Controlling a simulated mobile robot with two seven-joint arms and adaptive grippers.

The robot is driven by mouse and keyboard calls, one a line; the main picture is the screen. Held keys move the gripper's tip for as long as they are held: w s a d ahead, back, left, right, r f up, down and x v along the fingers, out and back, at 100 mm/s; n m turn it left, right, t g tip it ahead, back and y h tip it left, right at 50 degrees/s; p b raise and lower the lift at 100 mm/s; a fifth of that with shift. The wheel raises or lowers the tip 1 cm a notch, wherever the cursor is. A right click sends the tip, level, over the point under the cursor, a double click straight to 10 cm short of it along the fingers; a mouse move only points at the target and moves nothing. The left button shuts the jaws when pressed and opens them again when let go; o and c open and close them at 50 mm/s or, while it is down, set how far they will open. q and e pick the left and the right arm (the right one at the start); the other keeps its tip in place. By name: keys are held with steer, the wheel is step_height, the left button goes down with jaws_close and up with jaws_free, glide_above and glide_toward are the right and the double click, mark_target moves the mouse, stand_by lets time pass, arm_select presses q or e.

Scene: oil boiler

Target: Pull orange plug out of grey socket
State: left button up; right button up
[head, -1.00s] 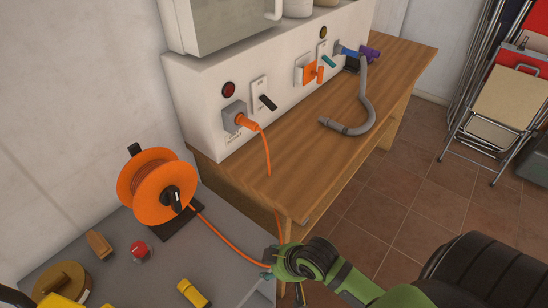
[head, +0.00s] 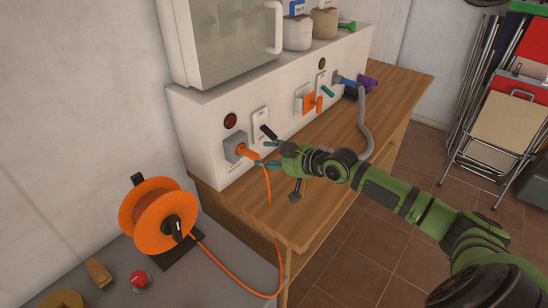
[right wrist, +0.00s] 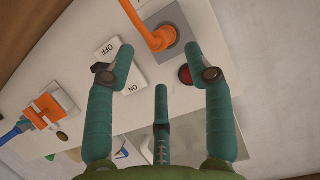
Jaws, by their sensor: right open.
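The orange plug (head: 251,154) sits in the grey socket (head: 233,146) on the white panel, its orange cord hanging down over the bench. In the right wrist view the plug (right wrist: 157,38) shows in the grey socket (right wrist: 176,52) at the top middle. My right gripper (head: 267,154) is open just right of the plug in the head view, close to it. In the right wrist view my right gripper (right wrist: 161,62) has its fingers spread wide, with the plug just beyond and between their tips. Nothing is held. My left gripper is not in view.
A black-handled switch (head: 265,130) sits right of the socket, near my fingers. A red lamp (head: 230,121) is above the socket. An orange cable reel (head: 160,216) stands on the grey table. A grey hose (head: 366,125) lies on the wooden bench (head: 320,150).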

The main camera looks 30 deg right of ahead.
mark_target(258, 156)
steer(key=p+x, duration=0.1)
steer(key=x, duration=0.4)
steer(key=shift+w+a+f, duration=0.15)
steer(key=shift+w+a, duration=0.05)
steer(key=shift+w, duration=0.05)
steer(key=shift+c, duration=0.4)
jaws_close()
